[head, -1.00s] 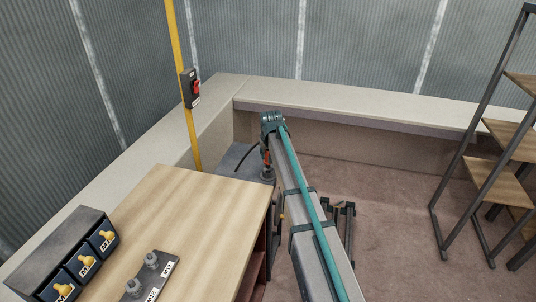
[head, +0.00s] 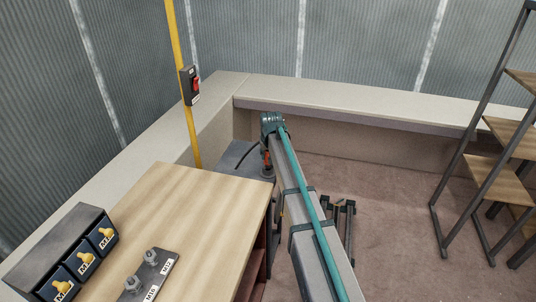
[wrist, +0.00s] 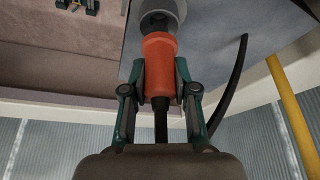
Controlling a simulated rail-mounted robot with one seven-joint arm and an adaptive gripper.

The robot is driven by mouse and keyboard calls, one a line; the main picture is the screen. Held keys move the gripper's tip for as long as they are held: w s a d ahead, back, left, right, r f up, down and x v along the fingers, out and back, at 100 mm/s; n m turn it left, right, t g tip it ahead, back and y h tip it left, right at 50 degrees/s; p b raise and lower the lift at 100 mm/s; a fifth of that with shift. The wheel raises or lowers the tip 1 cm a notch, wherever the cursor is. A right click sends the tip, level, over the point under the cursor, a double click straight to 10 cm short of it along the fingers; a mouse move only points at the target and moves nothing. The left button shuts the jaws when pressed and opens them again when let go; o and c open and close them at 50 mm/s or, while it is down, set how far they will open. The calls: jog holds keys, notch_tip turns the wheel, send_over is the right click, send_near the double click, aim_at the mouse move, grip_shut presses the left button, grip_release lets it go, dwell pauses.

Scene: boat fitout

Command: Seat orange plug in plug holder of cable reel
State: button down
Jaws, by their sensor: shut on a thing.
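The orange plug (wrist: 159,62) is upright in the middle of the wrist view, with a black cable running from its near end. My gripper (wrist: 159,82) is shut on the plug, one green finger on each side. The plug's far end is at the round grey plug holder (wrist: 178,10), which has a dark opening; I cannot tell how deep the plug sits in it. In the head view a bit of the orange plug (head: 267,158) shows beside my arm, low behind the wooden bench; my arm hides most of the gripper there.
A grey surface (head: 238,158) lies behind the wooden bench (head: 195,215). A black cable (wrist: 231,85) curves at right in the wrist view, near a yellow pole (wrist: 290,105). Bins (head: 75,255) stand on the bench. Shelves (head: 495,150) stand at right.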

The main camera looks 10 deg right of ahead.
jog(key=shift+f+b, duration=0.55)
jog(key=shift+f, duration=0.7)
dwell(0.4)
jog(key=c, duration=0.8)
grip_release()
jog(key=v, duration=1.2)
